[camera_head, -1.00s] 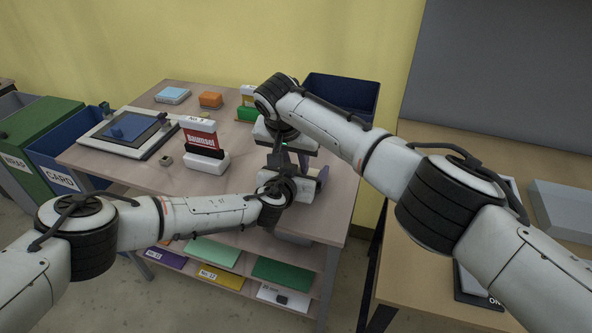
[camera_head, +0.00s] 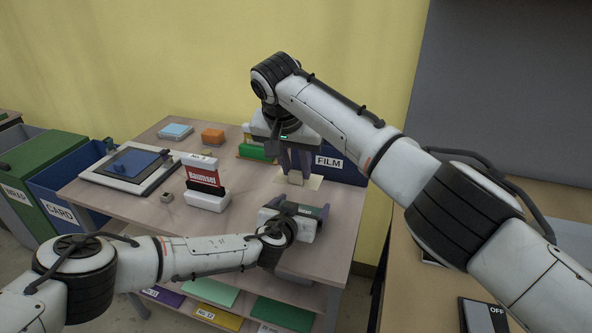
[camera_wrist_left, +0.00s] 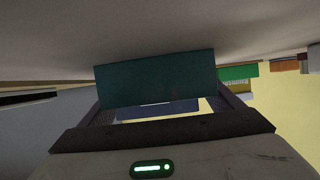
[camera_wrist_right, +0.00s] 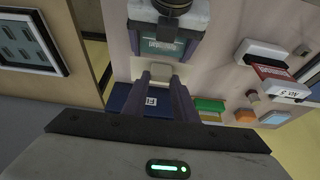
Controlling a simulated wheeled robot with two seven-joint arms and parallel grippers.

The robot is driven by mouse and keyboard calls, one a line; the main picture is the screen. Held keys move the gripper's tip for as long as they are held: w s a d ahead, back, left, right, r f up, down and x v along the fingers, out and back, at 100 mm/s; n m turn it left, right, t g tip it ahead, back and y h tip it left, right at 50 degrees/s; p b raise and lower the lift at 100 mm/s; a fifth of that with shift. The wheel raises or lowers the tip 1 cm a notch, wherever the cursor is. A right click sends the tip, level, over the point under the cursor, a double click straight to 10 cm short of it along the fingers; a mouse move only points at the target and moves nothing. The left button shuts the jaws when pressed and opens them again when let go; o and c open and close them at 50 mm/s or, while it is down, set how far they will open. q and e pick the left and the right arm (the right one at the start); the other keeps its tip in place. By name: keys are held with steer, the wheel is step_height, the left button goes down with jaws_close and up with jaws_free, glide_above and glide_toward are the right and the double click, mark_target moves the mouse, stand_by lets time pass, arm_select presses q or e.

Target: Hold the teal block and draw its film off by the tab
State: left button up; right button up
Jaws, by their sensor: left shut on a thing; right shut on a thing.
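My left gripper (camera_head: 300,214) is shut on the teal block (camera_wrist_left: 155,78) and holds it near the table's front right corner. The block's labelled face shows in the right wrist view (camera_wrist_right: 165,46), and my gripper's fingers partly cover it in the head view. My right gripper (camera_head: 297,178) points down, a little behind the block, shut on the pale film (camera_head: 313,182). The film also shows between the fingertips in the right wrist view (camera_wrist_right: 158,74). It appears apart from the block. The tab is hidden between my fingers.
A dark blue bin marked FILM (camera_head: 345,168) stands just behind my right gripper. A white stand with a red label card (camera_head: 205,185), orange (camera_head: 212,136) and light blue (camera_head: 175,132) blocks and a lightbox (camera_head: 132,168) sit on the table (camera_head: 240,235).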

mark_target(296, 172)
steer(key=shift+r, duration=0.35)
steer(key=shift+r, duration=3.3)
arm_select(q)
steer(key=o, duration=1)
steer(key=shift+o, duration=0.2)
